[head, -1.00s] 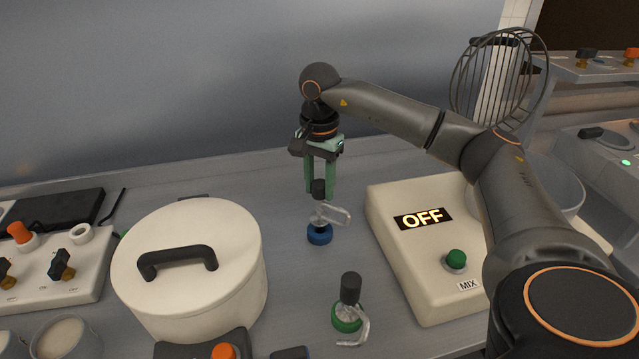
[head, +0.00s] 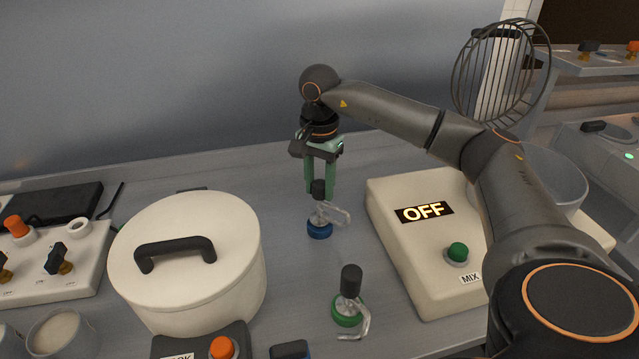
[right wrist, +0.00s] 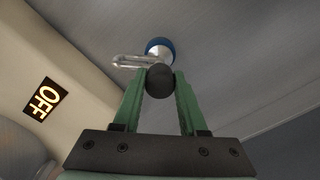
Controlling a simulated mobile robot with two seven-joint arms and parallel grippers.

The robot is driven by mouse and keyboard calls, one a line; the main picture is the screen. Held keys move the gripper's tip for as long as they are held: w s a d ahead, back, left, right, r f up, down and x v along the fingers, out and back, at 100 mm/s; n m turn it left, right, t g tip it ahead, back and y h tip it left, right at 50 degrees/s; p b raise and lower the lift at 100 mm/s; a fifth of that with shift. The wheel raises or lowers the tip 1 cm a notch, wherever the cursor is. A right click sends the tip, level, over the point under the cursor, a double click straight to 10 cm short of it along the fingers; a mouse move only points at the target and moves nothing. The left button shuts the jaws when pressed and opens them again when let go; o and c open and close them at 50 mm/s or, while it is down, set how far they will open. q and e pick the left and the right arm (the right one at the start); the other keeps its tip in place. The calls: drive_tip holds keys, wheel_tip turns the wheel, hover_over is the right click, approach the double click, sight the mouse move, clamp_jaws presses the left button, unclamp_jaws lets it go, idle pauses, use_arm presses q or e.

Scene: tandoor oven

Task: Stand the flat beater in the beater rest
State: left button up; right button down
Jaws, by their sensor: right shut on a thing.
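My right gripper (head: 320,188) points down with its green fingers shut on the black top of the flat beater (head: 328,215). The beater is upright, with a pale metal loop sticking out to the right in the head view. A round blue piece (head: 320,230), which looks like the beater rest, is right at the beater's lower end. I cannot tell whether the beater stands in it or just above it. In the right wrist view the black top (right wrist: 160,80) is between the fingers, with the blue ring (right wrist: 159,44) beyond. My left gripper is not in view.
A hook tool with a black top (head: 350,290) stands at a green base in front. A lidded white pot (head: 190,270) is to the left. The white mixer box (head: 420,250) reading OFF is to the right. Bare counter lies behind the gripper.

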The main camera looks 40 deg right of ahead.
drive_tip(key=shift+f, duration=0.45)
drive_tip(key=shift+c, duration=1.9)
unclamp_jaws()
drive_tip(key=shift+o, duration=0.3)
drive_tip(key=o, duration=0.3)
drive_tip(key=shift+r, duration=0.1)
drive_tip(key=shift+r+p, duration=1.85)
drive_tip(key=shift+r, duration=0.45)
drive_tip(key=shift+r+p, duration=0.4)
drive_tip(key=shift+r, duration=1.7)
